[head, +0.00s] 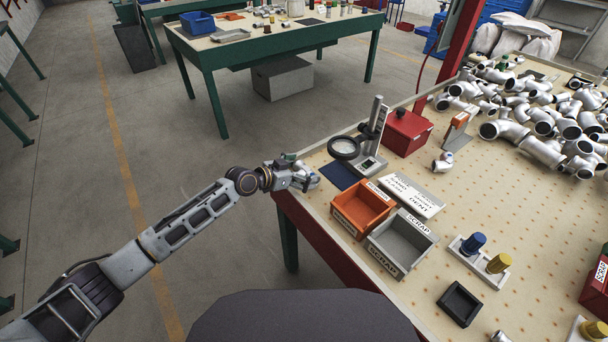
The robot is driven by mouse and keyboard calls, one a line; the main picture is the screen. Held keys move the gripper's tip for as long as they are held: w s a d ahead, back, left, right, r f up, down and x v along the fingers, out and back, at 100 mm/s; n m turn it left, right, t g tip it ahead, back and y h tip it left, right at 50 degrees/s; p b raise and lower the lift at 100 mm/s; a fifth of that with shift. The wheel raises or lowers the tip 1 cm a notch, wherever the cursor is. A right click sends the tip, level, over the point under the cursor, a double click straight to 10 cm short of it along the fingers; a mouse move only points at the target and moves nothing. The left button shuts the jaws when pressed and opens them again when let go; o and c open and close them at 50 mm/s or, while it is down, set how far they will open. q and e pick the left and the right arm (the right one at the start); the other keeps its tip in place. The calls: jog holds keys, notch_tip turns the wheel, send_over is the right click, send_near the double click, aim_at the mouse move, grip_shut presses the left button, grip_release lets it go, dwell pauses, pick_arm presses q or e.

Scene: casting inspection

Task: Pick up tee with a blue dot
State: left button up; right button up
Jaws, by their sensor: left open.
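A small silver pipe fitting (442,163) lies alone on the pegboard-like tabletop, right of the magnifier stand. It looks like a tee, with a small dark bluish mark near its top, too small to be sure of. A large pile of silver fittings (545,116) fills the back right of the table; I cannot pick out a blue dot on any of them. My left gripper (312,179) is open at the table's left edge, left of the dark blue mat and well away from the lone fitting. My right gripper is out of view.
An orange bin (345,222) and a grey scrap bin (426,242) stand at the near left. A magnifier stand (376,136), a red box (407,146) and an orange-and-grey holder (454,134) stand behind. Blue and yellow plugs (474,243) are at right. The middle tabletop is clear.

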pick_arm(q)
jog(key=shift+w+d+f, duration=0.1)
jog(key=shift+w+d, duration=0.05)
jog(key=shift+d, duration=0.05)
dwell(0.4)
jog(key=c, duration=1.2)
